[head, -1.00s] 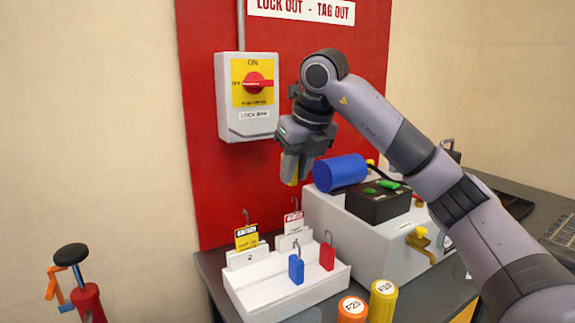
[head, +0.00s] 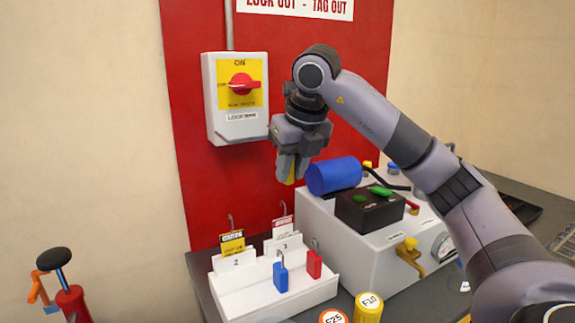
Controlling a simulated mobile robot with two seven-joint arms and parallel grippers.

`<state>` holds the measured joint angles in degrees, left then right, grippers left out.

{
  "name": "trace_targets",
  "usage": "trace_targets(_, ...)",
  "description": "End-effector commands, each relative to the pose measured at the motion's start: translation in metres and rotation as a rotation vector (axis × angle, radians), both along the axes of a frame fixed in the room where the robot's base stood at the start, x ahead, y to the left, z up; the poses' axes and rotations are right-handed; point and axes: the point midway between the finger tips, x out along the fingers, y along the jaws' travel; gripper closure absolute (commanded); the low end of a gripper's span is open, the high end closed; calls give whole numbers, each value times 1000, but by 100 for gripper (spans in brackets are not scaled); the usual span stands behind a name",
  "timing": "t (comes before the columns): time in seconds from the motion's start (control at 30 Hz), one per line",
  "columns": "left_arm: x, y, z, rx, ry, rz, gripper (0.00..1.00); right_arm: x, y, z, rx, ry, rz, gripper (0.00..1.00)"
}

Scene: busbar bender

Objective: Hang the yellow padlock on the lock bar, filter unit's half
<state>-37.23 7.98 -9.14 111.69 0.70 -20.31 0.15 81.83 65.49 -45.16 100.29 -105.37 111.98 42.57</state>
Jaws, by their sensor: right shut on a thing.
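The yellow padlock (head: 290,176) shows only as a small yellow strip between the fingers of my right gripper (head: 287,172). The gripper is shut on it and points down, in front of the red board. The fingers hide most of the padlock, and its shackle cannot be made out. The grey switch box (head: 212,128) with a red handle (head: 241,85) is on the board, up and left of the gripper. Its label reads "LOCK BAR" (head: 241,117). The bar itself is not clear. The padlock is apart from the box. My left gripper is out of view.
A white tray (head: 272,308) below holds a blue padlock (head: 280,276), a red padlock (head: 314,264) and tags. A pale machine (head: 345,243) with a blue cylinder (head: 333,176) stands right of the gripper. Capped containers (head: 368,308) stand in front. The board between box and tray is clear.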

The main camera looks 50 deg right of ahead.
Motion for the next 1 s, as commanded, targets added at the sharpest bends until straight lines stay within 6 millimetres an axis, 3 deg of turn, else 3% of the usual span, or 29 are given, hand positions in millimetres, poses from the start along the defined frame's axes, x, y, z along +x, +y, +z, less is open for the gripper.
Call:
trace_targets(0.27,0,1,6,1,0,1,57,10,-3,2,1,0,-4,100)
trace_targets(1.0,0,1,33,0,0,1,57,67,-21,2,1,0,-3,100)
